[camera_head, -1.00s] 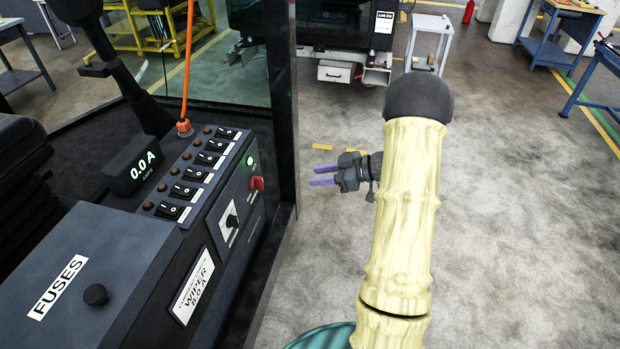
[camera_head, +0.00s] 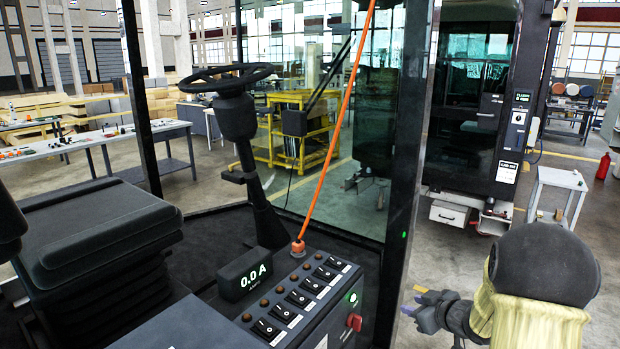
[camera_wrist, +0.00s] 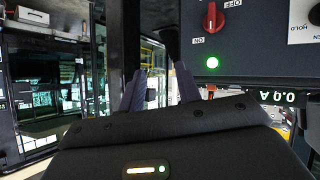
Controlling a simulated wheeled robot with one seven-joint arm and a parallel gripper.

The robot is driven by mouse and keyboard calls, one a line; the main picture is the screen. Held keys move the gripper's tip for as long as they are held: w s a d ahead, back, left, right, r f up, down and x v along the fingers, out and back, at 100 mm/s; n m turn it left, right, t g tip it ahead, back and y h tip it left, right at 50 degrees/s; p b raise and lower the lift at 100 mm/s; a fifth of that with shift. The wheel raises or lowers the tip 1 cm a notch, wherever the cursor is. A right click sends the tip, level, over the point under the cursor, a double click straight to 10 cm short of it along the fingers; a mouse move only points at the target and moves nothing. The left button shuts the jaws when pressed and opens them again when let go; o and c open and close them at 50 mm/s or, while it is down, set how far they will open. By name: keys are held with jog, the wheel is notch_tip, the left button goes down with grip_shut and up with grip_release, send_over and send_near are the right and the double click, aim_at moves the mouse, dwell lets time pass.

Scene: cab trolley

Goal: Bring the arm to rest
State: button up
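My gripper (camera_head: 418,303) is at the lower right in the head view, beside the cab's dark door post and to the right of the switch console. Its two purple fingers point left and stand apart with nothing between them. The wrist view also shows the two fingers (camera_wrist: 160,88) spread and empty, with the cab inverted behind them. My arm comes in from the lower right corner.
The switch console (camera_head: 292,302) has a 0.0 A display (camera_head: 244,275), a lit green lamp (camera_head: 353,297) and a red knob (camera_head: 354,322). An orange cable (camera_head: 338,128) rises from it. The steering wheel (camera_head: 226,78) and a white stand (camera_head: 557,184) are farther off.

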jog(key=s+a+m+g+h, duration=0.2)
jog(key=s+a+m+g, duration=0.1)
jog(key=s, duration=0.9)
jog(key=s+a+m+g+h, duration=0.2)
jog(key=s+a+g, duration=0.3)
jog(key=s, duration=0.8)
jog(key=a+f+m, duration=0.1)
jog(key=a, duration=0.2)
jog(key=shift+a+m, duration=0.15)
jog(key=shift+m, duration=0.25)
